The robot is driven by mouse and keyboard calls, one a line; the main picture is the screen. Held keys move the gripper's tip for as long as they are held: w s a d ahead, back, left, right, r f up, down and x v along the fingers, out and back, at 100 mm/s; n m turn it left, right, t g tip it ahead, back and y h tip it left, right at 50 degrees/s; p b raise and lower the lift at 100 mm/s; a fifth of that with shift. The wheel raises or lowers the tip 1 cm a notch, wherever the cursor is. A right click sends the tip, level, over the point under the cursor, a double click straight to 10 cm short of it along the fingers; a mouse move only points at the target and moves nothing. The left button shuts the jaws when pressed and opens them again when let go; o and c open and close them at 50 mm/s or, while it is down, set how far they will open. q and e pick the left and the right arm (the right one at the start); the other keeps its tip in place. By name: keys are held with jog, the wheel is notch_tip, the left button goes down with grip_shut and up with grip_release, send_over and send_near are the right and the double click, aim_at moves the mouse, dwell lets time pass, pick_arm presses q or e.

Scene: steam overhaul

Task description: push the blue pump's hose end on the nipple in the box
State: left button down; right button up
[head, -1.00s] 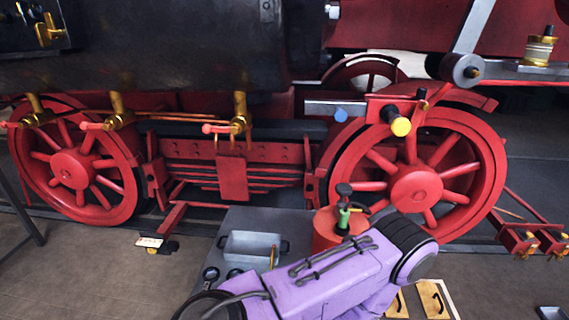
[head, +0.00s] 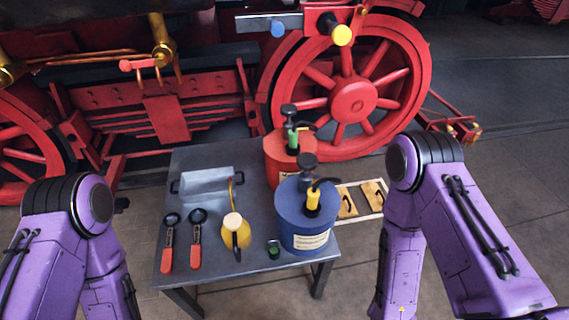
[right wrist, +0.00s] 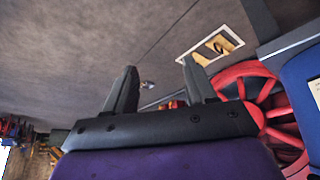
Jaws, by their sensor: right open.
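The blue pump (head: 300,228) is a drum with a pale label, a dark top and a yellow part (head: 313,201). It stands upright at the right front of the grey table (head: 200,267). A short black hose (head: 326,182) shows at its top; I cannot make out its end. The drum also shows at the right edge of the right wrist view (right wrist: 304,90). My right gripper (right wrist: 158,82) is open and empty, beside the pump. My left gripper is out of view. I cannot make out a nipple in a box.
A red pump (head: 280,160) stands behind the blue one. A grey tray (head: 205,186), a yellow oil can (head: 235,232), two red-handled tools (head: 196,245) and a small dark cup (head: 273,249) share the table. The locomotive's red wheel (head: 352,100) is behind. A framed card (head: 362,203) lies at right.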

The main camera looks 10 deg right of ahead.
jog(key=w+r+m+h+p, duration=0.35)
jog(key=w+r+m, duration=0.55)
jog(key=w, duration=0.4)
pick_arm(q)
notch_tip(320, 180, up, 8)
jog(key=p, duration=0.4)
pick_arm(e)
notch_tip(320, 180, up, 21)
jog(key=m+g+y, duration=0.4)
jog(key=m+y, duration=0.4)
jog(key=m, duration=1)
send_over(314, 192)
jog(key=shift+w+f, duration=0.1)
jog(key=shift+w, duration=0.05)
notch_tip(314, 192, down, 8)
jog(key=b, duration=0.6)
jog(key=shift+f+b, duration=0.1)
jog(key=shift+b, duration=0.3)
jog(key=shift+f, duration=0.5)
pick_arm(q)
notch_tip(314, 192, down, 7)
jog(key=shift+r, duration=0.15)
pick_arm(e)
jog(key=shift+r, duration=0.1)
jog(key=shift+c, duration=0.9)
grip_shut()
